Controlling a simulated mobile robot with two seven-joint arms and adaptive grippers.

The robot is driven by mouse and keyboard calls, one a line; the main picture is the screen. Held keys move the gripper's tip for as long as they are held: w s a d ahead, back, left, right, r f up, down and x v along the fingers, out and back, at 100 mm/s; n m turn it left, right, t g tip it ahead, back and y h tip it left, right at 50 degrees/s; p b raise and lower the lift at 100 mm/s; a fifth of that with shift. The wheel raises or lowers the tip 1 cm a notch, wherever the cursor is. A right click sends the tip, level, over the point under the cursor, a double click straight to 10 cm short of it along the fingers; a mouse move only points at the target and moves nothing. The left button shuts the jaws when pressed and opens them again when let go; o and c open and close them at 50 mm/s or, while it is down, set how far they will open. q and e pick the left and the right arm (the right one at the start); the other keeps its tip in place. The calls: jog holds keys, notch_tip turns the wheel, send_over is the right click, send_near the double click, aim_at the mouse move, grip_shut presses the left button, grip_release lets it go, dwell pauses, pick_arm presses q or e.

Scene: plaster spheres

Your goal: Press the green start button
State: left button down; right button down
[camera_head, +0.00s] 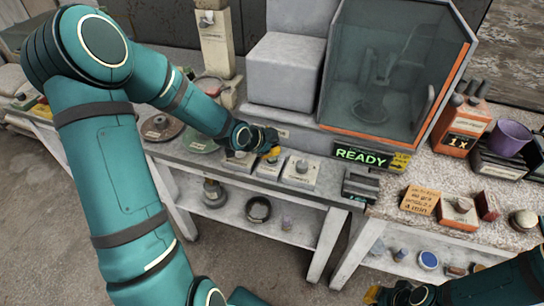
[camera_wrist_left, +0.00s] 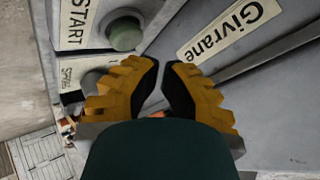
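The green start button (camera_wrist_left: 125,33) shows in the left wrist view, a round cap on a grey plate beside a pale START label (camera_wrist_left: 78,22). My left gripper (camera_wrist_left: 162,64) is in front of it, below and right of it in that view, apart from it. Its yellow fingers have their tips almost together, with nothing between them. In the head view my left gripper (camera_head: 272,152) hangs over the row of small control boxes, and I cannot make out the green cap there. My right gripper (camera_head: 375,294) is at the bottom edge, its fingers mostly hidden.
A machine with a glass chamber (camera_head: 385,70) stands behind the boxes. A green READY display (camera_head: 360,155) is at its front. A control box with a grey knob (camera_head: 302,172) is right of my left gripper. An orange box (camera_head: 462,128) and purple bowl (camera_head: 510,137) stand right.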

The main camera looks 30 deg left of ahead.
dwell(0.5)
pick_arm(q)
jog(key=shift+f+b, duration=0.45)
